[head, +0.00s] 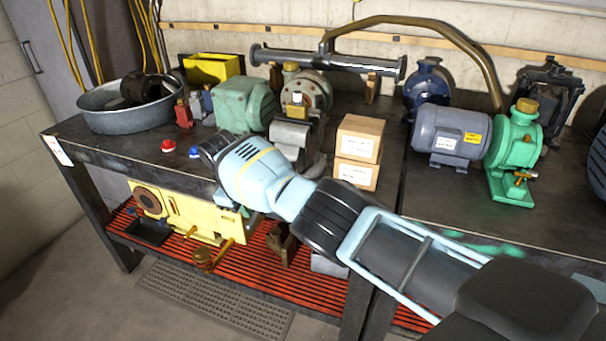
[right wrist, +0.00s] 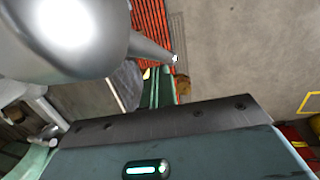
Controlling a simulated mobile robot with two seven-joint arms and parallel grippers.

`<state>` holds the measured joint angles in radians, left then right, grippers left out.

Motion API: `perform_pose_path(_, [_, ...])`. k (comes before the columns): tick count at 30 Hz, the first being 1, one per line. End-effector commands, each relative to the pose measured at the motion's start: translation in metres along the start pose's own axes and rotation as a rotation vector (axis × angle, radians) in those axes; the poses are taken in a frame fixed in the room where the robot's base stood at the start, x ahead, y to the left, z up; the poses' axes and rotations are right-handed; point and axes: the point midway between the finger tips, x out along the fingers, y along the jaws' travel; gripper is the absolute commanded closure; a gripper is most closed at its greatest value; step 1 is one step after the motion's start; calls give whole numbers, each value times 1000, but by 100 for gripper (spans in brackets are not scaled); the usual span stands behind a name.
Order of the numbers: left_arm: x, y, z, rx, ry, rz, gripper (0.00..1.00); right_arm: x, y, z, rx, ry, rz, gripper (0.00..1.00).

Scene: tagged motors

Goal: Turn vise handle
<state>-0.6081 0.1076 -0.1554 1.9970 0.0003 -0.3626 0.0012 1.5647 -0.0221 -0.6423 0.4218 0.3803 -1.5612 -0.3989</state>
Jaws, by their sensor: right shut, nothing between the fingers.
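A grey metal vise (head: 292,135) seems to stand at the front edge of the bench, partly hidden by my right arm. Its handle cannot be made out in the head view. In the right wrist view a large rounded grey metal body (right wrist: 65,35) fills the upper left. A thin grey rod (right wrist: 150,48), which looks like the vise handle, sticks out from it to the right. My right gripper (head: 208,148) reaches in front of the bench edge. Its dark green fingers (right wrist: 160,88) are shut and empty, just below the rod's end in the wrist view; contact cannot be told. My left gripper is out of view.
Two cardboard boxes (head: 358,150) stand right of the vise. A green motor (head: 243,104), a metal tub (head: 128,118), and red and blue small parts lie leftward. A yellow machine (head: 185,212) sits on the red slatted lower shelf (head: 265,268). Floor is open at left.

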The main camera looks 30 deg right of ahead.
Motion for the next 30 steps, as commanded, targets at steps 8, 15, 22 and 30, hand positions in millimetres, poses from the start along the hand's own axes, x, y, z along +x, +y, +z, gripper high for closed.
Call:
perform_pose_path(8, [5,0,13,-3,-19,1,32,23,-5,16,-22,-105,-4,100])
perform_pose_path(15, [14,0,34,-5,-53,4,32,27,-5,26,-44,-217,-3,100])
perform_pose_path(22, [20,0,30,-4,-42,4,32,24,-5,30,-51,-261,-1,100])
perform_pose_path(30, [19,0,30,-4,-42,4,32,22,-4,31,-53,-267,2,100])
